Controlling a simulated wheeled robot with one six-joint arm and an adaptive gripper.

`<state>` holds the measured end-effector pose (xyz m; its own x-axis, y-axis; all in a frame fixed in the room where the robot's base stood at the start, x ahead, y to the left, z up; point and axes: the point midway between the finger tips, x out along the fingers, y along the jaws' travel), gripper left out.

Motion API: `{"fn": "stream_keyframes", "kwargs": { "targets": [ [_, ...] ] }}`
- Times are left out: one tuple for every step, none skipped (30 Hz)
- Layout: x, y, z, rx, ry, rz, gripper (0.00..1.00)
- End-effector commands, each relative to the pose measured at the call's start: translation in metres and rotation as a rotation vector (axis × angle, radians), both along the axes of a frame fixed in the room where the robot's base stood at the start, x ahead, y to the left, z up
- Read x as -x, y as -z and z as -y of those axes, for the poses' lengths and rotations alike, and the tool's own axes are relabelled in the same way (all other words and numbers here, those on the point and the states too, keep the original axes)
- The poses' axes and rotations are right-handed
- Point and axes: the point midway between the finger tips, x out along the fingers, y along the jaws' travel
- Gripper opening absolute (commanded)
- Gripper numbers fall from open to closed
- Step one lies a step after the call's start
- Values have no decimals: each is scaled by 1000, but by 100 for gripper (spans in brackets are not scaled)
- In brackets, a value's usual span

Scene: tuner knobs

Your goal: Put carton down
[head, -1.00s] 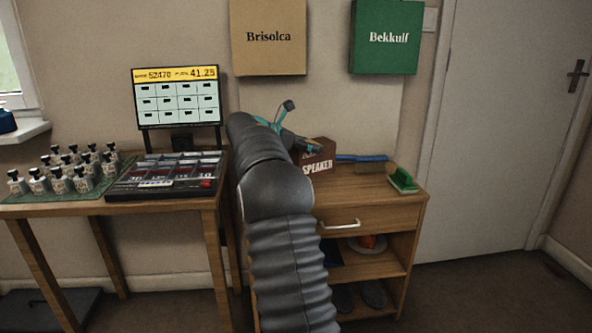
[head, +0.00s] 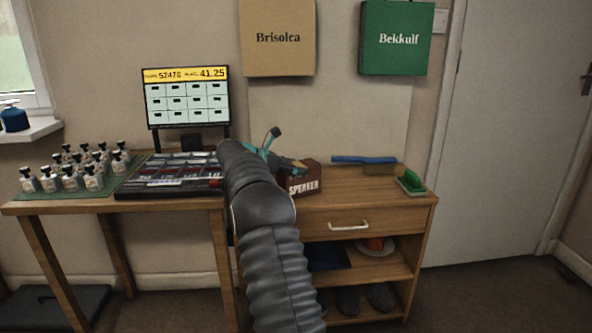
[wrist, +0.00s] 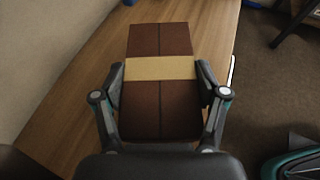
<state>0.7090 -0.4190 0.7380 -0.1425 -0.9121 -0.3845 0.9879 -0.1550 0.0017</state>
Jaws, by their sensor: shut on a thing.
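The carton, a dark brown box marked "SPEAKER" (head: 305,180), is at the left end of the wooden cabinet's top (head: 360,190). In the wrist view the carton (wrist: 160,108) shows its brown top with a tan band across it, roughly lined up with the wood surface below. My gripper (wrist: 161,85) is shut on the carton, one finger on each long side. In the head view my gripper (head: 285,162) is partly hidden behind my arm. I cannot tell whether the carton's base touches the cabinet top.
A blue-handled brush (head: 365,160) lies behind and right of the carton, and a green brush (head: 411,183) at the right edge. The cabinet top between is clear. Left, a table holds several bottles (head: 70,170), a divided black tray (head: 165,180) and a screen (head: 187,97).

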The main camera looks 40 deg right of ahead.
Motion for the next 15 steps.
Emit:
{"fn": "stream_keyframes", "kwargs": {
  "targets": [
    [0, -1, 0, 1, 0, 1, 36],
    [0, -1, 0, 0, 0, 1, 36],
    [0, -1, 0, 0, 0, 1, 36],
    [0, -1, 0, 0, 0, 1, 36],
    [0, -1, 0, 0, 0, 0, 36],
    [0, 0, 0, 0, 0, 0, 36],
    [0, 1, 0, 0, 0, 0, 36],
    [0, 2, 0, 0, 0, 0, 36],
    [0, 2, 0, 0, 0, 0, 82],
    [0, 2, 0, 0, 0, 0, 90],
    [0, 2, 0, 0, 0, 0, 97],
    [0, 2, 0, 0, 0, 0, 97],
    [0, 2, 0, 0, 0, 0, 97],
    [0, 2, 0, 0, 0, 0, 97],
    [0, 2, 0, 0, 0, 0, 97]
  ]
}}
